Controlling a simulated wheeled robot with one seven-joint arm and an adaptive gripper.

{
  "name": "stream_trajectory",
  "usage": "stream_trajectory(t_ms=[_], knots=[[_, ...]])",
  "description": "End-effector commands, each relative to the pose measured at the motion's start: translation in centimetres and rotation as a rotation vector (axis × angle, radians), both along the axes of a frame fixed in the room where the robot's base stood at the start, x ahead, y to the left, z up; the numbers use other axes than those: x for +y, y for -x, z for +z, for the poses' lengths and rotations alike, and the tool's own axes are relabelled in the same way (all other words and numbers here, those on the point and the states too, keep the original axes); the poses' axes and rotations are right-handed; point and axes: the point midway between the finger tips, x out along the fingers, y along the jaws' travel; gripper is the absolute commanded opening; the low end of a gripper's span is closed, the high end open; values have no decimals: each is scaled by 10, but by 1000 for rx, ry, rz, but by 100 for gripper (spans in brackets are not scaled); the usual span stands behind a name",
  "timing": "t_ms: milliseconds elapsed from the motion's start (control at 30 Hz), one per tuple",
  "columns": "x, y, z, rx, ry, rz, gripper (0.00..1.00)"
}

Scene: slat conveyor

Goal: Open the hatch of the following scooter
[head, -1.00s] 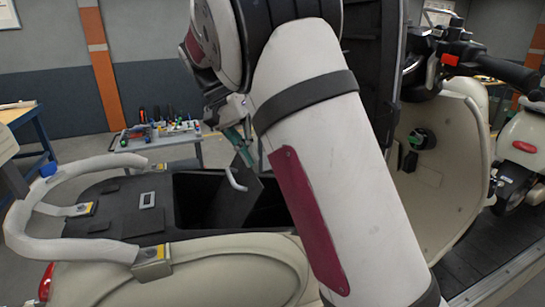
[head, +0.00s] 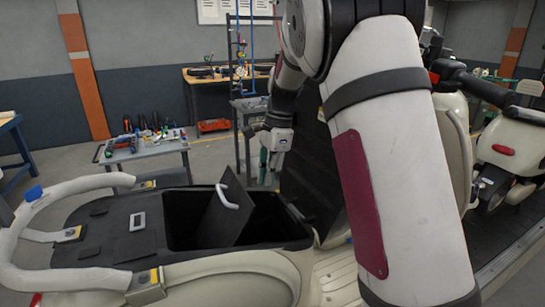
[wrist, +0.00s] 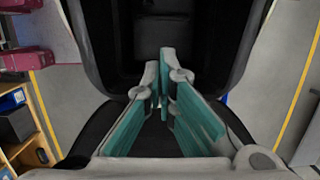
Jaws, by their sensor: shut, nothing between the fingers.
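A cream scooter (head: 225,278) fills the lower left of the head view. Its black top has a dark rectangular opening, and a black hatch flap (head: 224,222) with a white handle (head: 228,197) stands tilted up in it. My gripper (head: 271,172), with teal fingers, is right of and above the flap, apart from its handle. The wrist view shows the fingers (wrist: 164,62) shut and empty, in front of a black hollow. A further cream scooter (head: 520,150) stands at the right; its hatch cannot be made out.
A white rail (head: 70,188) curves around the near scooter's left end. My upper arm hides much of the middle. Dark conveyor slats (head: 515,232) show at right. A tool table (head: 150,150) and a workbench (head: 205,80) stand behind, with clear floor between.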

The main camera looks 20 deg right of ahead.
Motion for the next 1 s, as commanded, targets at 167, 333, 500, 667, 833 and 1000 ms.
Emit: stream_trajectory(t_ms=[167, 333, 500, 667, 833, 1000], knots=[[16, 1, -7, -3, 0, 4, 0], [32, 1, 2, -2, 0, 2, 0], [38, 0, 4, -1, 0, 1, 0], [38, 0, 4, -1, 0, 1, 0], [38, -1, 4, -1, 1, 1, 0], [40, -11, 8, -3, 26, 4, 0]])
